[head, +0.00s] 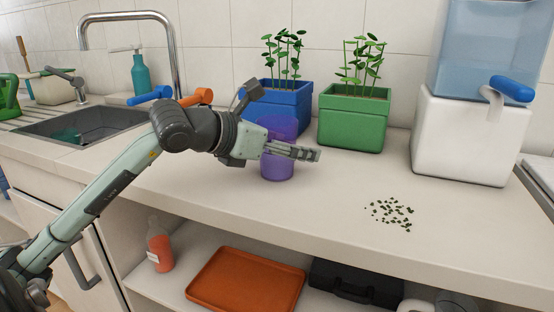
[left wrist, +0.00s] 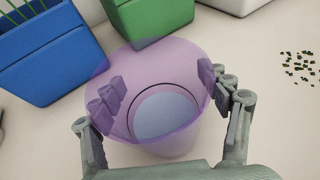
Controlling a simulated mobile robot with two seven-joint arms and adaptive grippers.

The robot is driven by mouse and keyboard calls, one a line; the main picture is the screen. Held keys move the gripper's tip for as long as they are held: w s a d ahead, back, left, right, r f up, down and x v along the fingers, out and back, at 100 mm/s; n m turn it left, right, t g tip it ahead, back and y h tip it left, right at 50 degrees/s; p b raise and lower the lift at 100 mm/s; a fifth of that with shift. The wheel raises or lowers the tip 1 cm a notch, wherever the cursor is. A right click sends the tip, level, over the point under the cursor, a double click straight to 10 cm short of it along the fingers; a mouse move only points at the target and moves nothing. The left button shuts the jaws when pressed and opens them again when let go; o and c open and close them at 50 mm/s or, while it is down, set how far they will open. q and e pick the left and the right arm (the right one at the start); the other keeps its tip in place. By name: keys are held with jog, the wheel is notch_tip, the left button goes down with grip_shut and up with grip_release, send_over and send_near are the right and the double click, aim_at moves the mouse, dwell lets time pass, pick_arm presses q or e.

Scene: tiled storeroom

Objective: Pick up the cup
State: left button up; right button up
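The cup is purple and see-through (head: 277,168). It stands upright on the counter in front of the blue planter, and the left wrist view looks down into it (left wrist: 165,140). My left gripper (head: 305,154) reaches in from the left at about the cup's mid-height, one finger crossing in front of it. In the left wrist view, the fingers of my left gripper (left wrist: 160,92) lie on either side of the cup, partly seen through its tinted wall. I cannot tell whether both pads press on it. My right gripper is not in view.
A blue planter (head: 286,103) and a green planter (head: 351,121) stand close behind the cup. A white dispenser (head: 461,140) with a blue tap is at the right. Dark green bits (head: 391,213) lie on the counter (head: 340,200). A sink (head: 78,124) is at the left.

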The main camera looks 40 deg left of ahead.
pick_arm(q)
jog(key=c, duration=1.2)
jog(key=shift+r, duration=0.15)
jog(key=shift+c, duration=0.2)
